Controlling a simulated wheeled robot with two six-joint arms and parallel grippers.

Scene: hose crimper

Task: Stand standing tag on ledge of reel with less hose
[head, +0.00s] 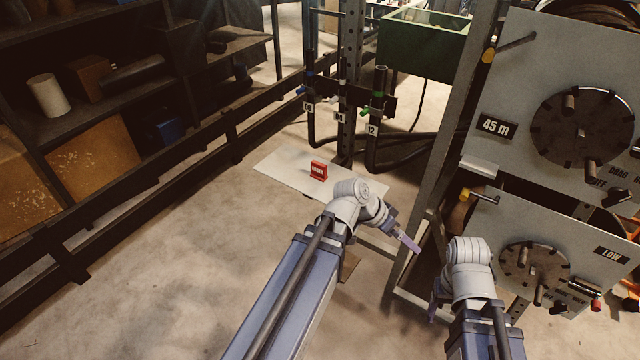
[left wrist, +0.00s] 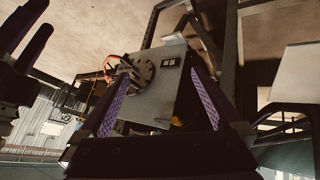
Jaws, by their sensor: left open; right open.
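The red standing tag (head: 318,171) stands upright on a pale board (head: 290,168) at the middle of the head view. The upper reel panel (head: 540,70) at the right carries a "45 m" plate (head: 495,126). A small pale ledge (head: 480,166) juts out at that panel's lower left. My left gripper (head: 408,242) is open and empty, right of the tag and left of the lower panel. My right gripper (head: 436,298) is open, partly hidden by its own wrist.
Upright hoses on a rack (head: 345,95) stand behind the board. A green bin (head: 420,45) is at the back. Dark shelves (head: 110,90) fill the left. A metal post (head: 465,110) borders the panels. The left wrist view shows a reel panel (left wrist: 168,88) between the open fingers.

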